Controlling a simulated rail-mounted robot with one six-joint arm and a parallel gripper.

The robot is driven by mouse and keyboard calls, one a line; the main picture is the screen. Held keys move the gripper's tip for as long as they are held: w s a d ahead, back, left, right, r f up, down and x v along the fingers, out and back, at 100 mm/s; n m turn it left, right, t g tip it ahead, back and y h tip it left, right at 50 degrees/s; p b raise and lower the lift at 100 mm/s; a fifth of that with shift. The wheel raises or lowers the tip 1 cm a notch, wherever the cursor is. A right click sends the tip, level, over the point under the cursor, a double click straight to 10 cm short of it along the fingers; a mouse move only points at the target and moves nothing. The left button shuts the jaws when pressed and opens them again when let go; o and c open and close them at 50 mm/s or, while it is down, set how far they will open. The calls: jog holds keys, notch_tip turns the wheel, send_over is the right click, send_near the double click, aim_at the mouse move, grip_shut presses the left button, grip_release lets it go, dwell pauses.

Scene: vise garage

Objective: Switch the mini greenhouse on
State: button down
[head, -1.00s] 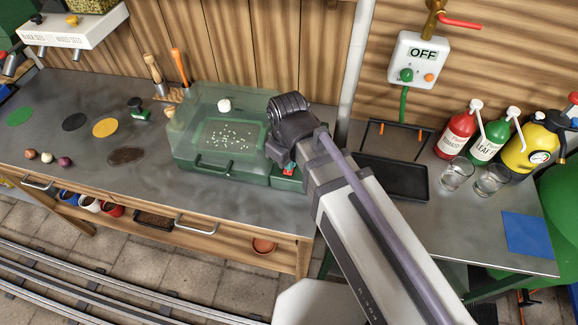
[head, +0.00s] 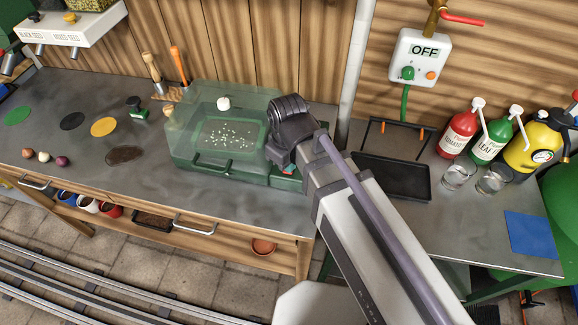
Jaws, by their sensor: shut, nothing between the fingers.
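The mini greenhouse (head: 185,147) stands on the grey bench, with a clear green cover, a dark green base and a white knob on top. A tray of soil with pale seeds shows through the cover. My gripper (head: 285,155) is at its right end, low by the base and seen from behind. It is shut and empty; its fingertips are largely hidden by my wrist. A small red part (head: 288,170) shows at the base's right front, partly covered by my wrist. I cannot tell whether I touch it, or which way the switch is set.
Right of my arm are a black tray (head: 395,180), two glasses, red and green pump bottles and a yellow sprayer (head: 535,142).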

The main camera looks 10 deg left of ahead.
jog(key=shift+f+b, duration=0.5)
jog(key=shift+f, duration=0.05)
notch_tip(320, 180, up, 7)
jog(key=p, duration=0.7)
jog(key=shift+r, duration=0.1)
jog(key=shift+m, duration=0.3)
jog(key=w+d+m, duration=0.2)
jog(key=d+m, duration=0.9)
jog(key=d, duration=1.5)
jog(key=shift+w+d, duration=0.2)
jog(key=shift+w, duration=0.2)
